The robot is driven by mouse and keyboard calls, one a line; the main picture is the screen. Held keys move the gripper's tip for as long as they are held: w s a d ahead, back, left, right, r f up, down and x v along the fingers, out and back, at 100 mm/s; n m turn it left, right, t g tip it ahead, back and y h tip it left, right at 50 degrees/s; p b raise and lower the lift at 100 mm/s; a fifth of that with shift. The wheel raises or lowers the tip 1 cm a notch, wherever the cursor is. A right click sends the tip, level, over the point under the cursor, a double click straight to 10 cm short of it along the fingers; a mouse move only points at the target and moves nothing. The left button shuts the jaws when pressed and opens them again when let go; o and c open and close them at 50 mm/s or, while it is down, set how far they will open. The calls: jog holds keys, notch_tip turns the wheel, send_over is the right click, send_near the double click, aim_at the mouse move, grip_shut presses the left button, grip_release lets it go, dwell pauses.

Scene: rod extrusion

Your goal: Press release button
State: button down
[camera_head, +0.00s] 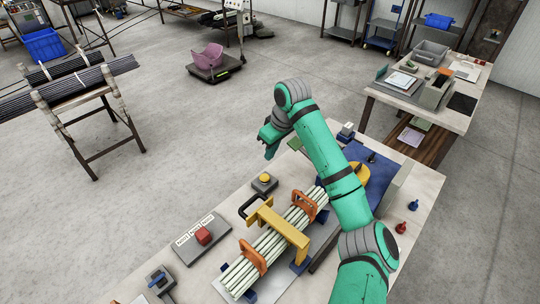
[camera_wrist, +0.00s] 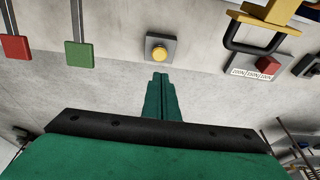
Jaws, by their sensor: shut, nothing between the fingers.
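A yellow round button (camera_head: 264,178) sits on a small grey box on the workbench; it also shows in the wrist view (camera_wrist: 159,53), just beyond the fingertips. A red button (camera_head: 203,236) stands on a grey panel with white labels, nearer the front left; it shows at the right of the wrist view (camera_wrist: 268,65). No readable label tells me which is the release button. My gripper (camera_head: 269,153) is shut and empty, with its green fingers together (camera_wrist: 160,80). In the head view it is behind the yellow button, apart from it.
Pale rods (camera_head: 266,246) lie in orange clamps under a yellow bracket (camera_head: 277,228) with a black handle. A red tag (camera_wrist: 15,48) and a green tag (camera_wrist: 79,54) show at the left of the wrist view. A rack of dark rods (camera_head: 75,85) stands apart on the floor.

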send_over(265, 176)
jog(key=s, duration=0.1)
jog(key=f, duration=1)
jog(key=shift+d, duration=0.35)
jog(key=shift+f, duration=0.75)
